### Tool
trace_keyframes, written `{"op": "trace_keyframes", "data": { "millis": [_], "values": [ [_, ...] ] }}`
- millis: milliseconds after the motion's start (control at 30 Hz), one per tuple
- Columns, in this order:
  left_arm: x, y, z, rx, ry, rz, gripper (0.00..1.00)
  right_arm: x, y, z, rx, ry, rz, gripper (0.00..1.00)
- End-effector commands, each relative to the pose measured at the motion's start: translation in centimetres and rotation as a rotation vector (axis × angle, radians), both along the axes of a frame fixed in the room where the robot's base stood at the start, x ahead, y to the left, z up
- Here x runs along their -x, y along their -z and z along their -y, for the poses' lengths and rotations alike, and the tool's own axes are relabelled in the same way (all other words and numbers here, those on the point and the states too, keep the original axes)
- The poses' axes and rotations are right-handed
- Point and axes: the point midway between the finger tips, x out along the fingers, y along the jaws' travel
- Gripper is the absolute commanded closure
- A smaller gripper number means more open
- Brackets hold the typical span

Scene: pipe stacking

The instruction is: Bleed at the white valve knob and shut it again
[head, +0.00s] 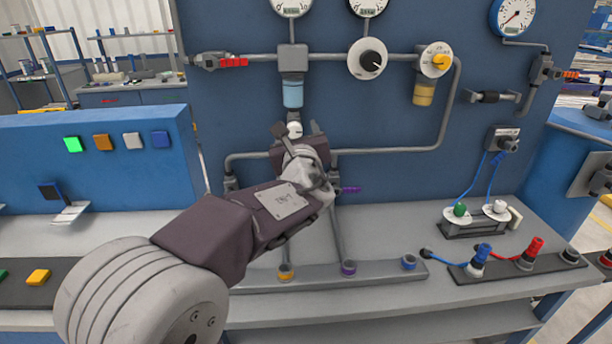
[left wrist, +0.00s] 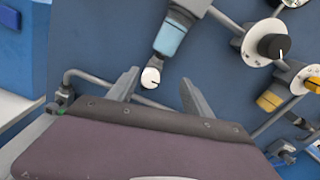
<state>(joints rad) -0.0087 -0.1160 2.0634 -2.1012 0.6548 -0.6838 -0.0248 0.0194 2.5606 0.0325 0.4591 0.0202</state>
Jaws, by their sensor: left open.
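The white valve knob (head: 294,130) sits at the lower end of a light-blue filter bowl (head: 292,94) on the blue panel. In the left wrist view the white knob (left wrist: 151,77) shows a dark mark on its face, below the blue bowl (left wrist: 169,40). My left gripper (head: 297,130) is open in front of the panel. In the left wrist view its two fingers (left wrist: 158,88) stand apart on either side of the knob, with gaps visible. Whether the fingertips reach the knob's depth is hard to tell. My right gripper is not in view.
Grey pipes (head: 440,125) run along the panel around the bowl. A black knob (head: 370,60) and a yellow regulator (head: 436,60) are to the right. A grey shelf (head: 420,225) below holds hoses, connectors and a coupling rail (head: 330,277).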

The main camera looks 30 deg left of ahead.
Motion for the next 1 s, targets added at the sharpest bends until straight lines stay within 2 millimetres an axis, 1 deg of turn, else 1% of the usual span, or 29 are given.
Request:
{"op": "trace_keyframes", "data": {
  "millis": [33,133,200,333,400,467,700,800,900,1000],
  "values": [
    [0.1,2.8,-0.1,0.003,-0.003,0.010,0.41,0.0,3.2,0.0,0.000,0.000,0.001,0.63],
    [0.3,3.9,-0.2,0.005,-0.004,0.014,0.41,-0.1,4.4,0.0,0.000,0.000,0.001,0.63],
    [0.3,4.0,-0.2,0.006,-0.005,0.014,0.41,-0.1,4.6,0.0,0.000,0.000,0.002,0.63],
    [0.3,3.8,-0.2,0.008,-0.006,0.013,0.41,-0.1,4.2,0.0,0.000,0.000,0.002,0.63],
    [-0.1,3.7,-0.5,0.007,-0.007,0.013,0.41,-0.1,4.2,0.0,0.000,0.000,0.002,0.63],
    [-0.9,3.8,-1.0,0.008,-0.009,0.011,0.41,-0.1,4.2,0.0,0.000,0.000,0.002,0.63],
    [-5.2,3.8,-3.6,0.008,-0.007,0.010,0.41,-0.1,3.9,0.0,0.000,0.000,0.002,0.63],
    [-6.5,3.7,-4.4,0.010,-0.006,0.011,0.41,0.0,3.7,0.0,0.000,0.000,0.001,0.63],
    [-7.2,3.8,-4.8,0.009,-0.005,0.011,0.41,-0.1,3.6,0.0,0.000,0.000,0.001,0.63],
    [-7.4,3.8,-4.9,0.010,-0.004,0.012,0.41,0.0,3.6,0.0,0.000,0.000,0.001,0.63]
  ]
}}
